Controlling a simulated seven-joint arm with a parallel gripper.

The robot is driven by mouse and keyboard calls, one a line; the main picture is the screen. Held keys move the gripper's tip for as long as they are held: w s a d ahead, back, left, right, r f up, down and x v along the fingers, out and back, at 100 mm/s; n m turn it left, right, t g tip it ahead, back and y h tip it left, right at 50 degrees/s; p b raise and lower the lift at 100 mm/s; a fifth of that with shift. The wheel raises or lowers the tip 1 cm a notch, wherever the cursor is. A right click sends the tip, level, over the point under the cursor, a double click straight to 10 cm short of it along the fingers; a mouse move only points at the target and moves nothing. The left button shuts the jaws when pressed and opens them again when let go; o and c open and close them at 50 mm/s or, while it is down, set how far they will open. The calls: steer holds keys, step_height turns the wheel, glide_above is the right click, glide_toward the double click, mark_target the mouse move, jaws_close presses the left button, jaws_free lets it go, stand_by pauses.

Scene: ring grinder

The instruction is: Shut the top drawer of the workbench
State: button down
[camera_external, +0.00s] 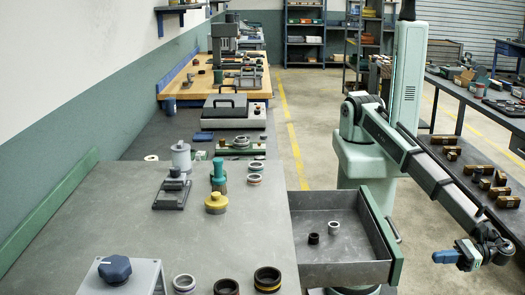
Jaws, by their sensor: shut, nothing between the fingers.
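The grey workbench (120,228) has its top drawer (345,272) pulled out to the right. The drawer's green front panel (396,268) carries a pale bar handle (393,229). Two small rings, one dark (313,238) and one metallic (334,227), lie inside the drawer. My gripper (436,257) has blue fingers and is shut and empty. It is to the right of the drawer front, pointing left toward it, with a visible gap between. The drawer's lower part runs toward the picture's bottom edge.
Rings (268,279), a yellow-based tool (216,203) and a green tool (218,172) stand on the bench top. A blue-knobbed box (116,270) is at the front. A dark table with brass-coloured blocks (480,170) is at right. Floor shows between it and the drawer.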

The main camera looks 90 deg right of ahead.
mark_target(348, 263)
steer(key=w, duration=1.1)
steer(key=shift+w, duration=0.2)
steer(key=w, duration=3.1)
steer(key=shift+w+r, duration=0.1)
steer(key=shift+w, duration=0.15)
steer(key=shift+w, duration=0.1)
steer(key=shift+a, duration=0.1)
steer(key=s, duration=1.5)
